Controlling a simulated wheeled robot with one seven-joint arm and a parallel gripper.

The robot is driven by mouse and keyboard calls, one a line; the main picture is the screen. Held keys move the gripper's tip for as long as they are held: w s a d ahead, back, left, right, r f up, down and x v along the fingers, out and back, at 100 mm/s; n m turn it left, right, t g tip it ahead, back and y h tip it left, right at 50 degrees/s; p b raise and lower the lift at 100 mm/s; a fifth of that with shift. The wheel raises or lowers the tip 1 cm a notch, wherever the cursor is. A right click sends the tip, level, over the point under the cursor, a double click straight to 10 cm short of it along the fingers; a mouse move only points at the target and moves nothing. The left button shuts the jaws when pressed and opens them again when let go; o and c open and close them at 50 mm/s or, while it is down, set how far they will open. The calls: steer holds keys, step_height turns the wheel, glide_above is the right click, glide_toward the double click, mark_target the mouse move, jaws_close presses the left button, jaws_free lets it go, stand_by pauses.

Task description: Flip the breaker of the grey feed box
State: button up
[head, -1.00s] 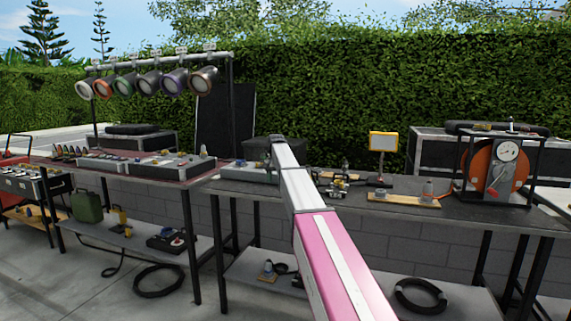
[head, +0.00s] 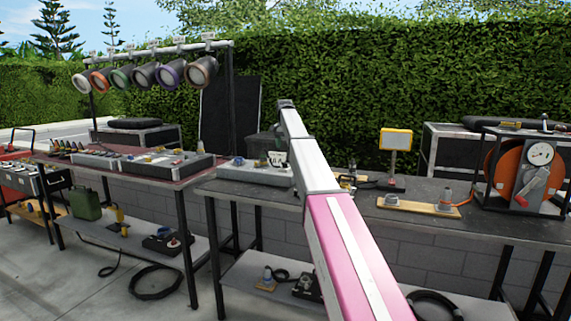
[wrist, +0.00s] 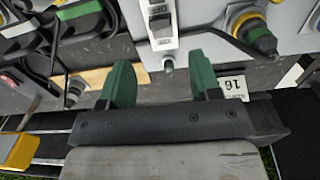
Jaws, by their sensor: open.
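The grey feed box (head: 238,174) sits on the dark table in the head view, just left of my arm. In the wrist view a light grey box face (wrist: 200,25) fills the upper middle. It carries a white breaker panel (wrist: 163,40) with a dark switch (wrist: 160,9) at the top edge. In the picture the breaker panel lies above and between the fingers; contact cannot be told. The head view does not show the fingers clearly.
A yellow work light (head: 395,139), a wooden board with fittings (head: 420,207) and an orange cable reel (head: 515,170) stand to the right. A long grey box (head: 165,168) is on the left table. A hedge (head: 350,85) stands behind.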

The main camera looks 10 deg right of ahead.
mark_target(285, 165)
step_height(285, 165, down, 10)
steer(key=shift+r, duration=0.25)
steer(key=shift+c, duration=0.3)
